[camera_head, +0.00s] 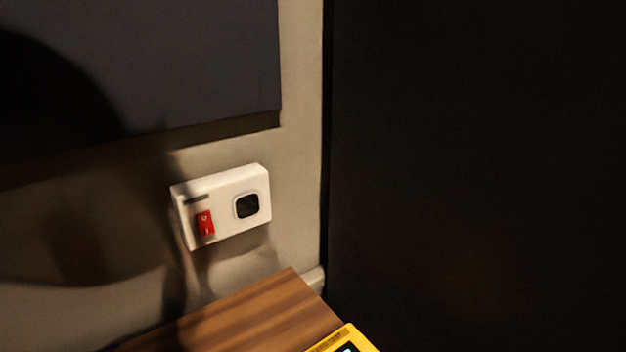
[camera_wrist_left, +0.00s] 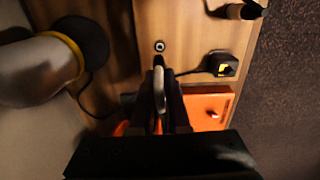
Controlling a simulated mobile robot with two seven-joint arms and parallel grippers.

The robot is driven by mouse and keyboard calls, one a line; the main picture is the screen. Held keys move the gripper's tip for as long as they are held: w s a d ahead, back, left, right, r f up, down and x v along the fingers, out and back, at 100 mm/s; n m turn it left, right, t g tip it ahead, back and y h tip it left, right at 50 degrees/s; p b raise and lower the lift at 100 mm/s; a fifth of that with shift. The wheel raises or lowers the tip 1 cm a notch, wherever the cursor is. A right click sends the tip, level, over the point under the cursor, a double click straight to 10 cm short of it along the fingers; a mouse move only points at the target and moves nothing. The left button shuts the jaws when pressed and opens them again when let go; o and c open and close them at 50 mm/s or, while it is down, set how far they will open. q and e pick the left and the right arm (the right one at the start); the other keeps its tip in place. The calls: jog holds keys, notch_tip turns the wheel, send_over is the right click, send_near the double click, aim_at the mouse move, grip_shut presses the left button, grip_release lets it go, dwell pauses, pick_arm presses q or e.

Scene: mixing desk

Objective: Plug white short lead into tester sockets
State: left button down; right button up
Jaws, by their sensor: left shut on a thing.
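My left gripper (camera_wrist_left: 161,92) shows in the left wrist view, its dark fingers shut on a pale, narrow, upright piece (camera_wrist_left: 159,82). It looks like part of the white short lead, but most of it is hidden by the fingers. Neither gripper shows in the head view. My right gripper is in neither view.
A white wall box (camera_head: 225,222) has a red switch and a black socket. The wooden desk (camera_head: 245,310) is below it. The wrist view shows an orange box (camera_wrist_left: 205,106), a black-and-yellow block (camera_wrist_left: 223,64) with a cable, and a black disc (camera_wrist_left: 82,38).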

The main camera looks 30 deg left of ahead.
pick_arm(q)
jog(key=shift+s+r, duration=0.25)
jog(key=shift+r, duration=0.2)
jog(key=r+p, duration=0.2)
jog(key=shift+w+d+r+p, duration=0.1)
jog(key=shift+w+r+p, duration=0.05)
jog(key=shift+w+p, duration=0.25)
jog(key=shift+w+d+r+p, duration=0.15)
jog(key=shift+w+d+p, duration=0.2)
jog(key=shift+w+p, duration=0.45)
jog(key=w+d+r+b, duration=0.15)
jog(key=w+d, duration=0.85)
jog(key=w, duration=1)
jog(key=w+d+b, duration=0.3)
jog(key=w+d, duration=0.6)
jog(key=w, duration=1.1)
jog(key=w+d+r+b, duration=0.15)
jog(key=w+d, duration=0.85)
jog(key=w, duration=1)
jog(key=f+b, duration=0.1)
jog(key=f, duration=0.1)
jog(key=f+b, duration=0.2)
jog(key=f, duration=0.1)
jog(key=f+b, duration=0.1)
jog(key=f, duration=0.1)
jog(key=shift+a+f+b, duration=0.25)
jog(key=shift+f+b, duration=0.15)
jog(key=shift+f, duration=0.4)
jog(key=shift+b, duration=0.3)
